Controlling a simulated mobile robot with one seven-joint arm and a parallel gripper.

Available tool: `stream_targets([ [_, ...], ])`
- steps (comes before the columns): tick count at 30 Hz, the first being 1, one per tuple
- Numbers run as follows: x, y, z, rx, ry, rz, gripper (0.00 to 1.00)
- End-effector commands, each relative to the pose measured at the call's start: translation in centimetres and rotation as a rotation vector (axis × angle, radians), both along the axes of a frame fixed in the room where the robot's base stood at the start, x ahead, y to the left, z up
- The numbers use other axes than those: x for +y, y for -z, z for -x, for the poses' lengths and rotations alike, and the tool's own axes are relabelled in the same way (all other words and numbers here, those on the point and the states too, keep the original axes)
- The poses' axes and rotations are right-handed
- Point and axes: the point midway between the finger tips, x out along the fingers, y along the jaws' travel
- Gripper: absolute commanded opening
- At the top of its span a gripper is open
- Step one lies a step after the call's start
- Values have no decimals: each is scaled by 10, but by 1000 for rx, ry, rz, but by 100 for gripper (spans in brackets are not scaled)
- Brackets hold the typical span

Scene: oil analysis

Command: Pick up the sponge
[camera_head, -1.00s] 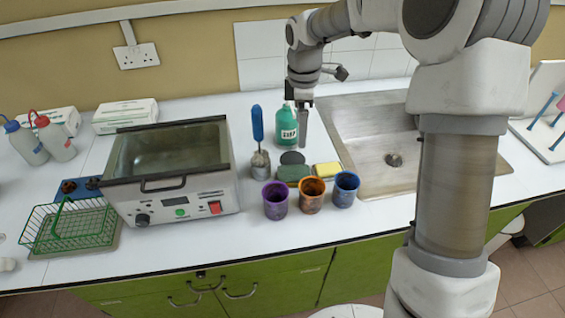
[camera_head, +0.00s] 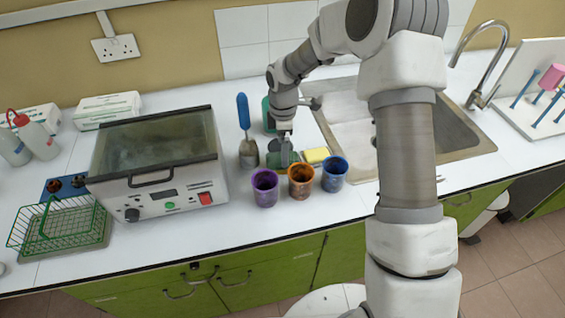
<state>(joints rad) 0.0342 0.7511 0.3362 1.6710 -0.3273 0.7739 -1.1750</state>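A yellow sponge (camera_head: 316,155) lies on the white counter near the sink's left edge, behind the orange and blue cups. A dark green sponge-like pad (camera_head: 273,160) lies just left of it, partly hidden by my gripper. My gripper (camera_head: 285,158) points down at this green pad, low over it or touching it. The fingers are small and dark here, so whether they are open, shut or around the pad cannot be made out.
Purple (camera_head: 265,188), orange (camera_head: 301,181) and blue (camera_head: 333,174) cups stand close in front. A blue-handled brush in a holder (camera_head: 248,152) is at left and a green bottle (camera_head: 268,114) behind. A bath unit (camera_head: 165,195) stands further left. The sink (camera_head: 455,135) is at right.

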Motion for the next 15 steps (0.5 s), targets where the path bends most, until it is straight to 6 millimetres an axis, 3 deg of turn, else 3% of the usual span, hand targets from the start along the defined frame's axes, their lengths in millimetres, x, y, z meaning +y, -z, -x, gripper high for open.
stream_targets([
  [9, 2, 43, 0, 3, 0, 1, 100],
  [15, 2, 48, 0, 1, 0, 1, 100],
])
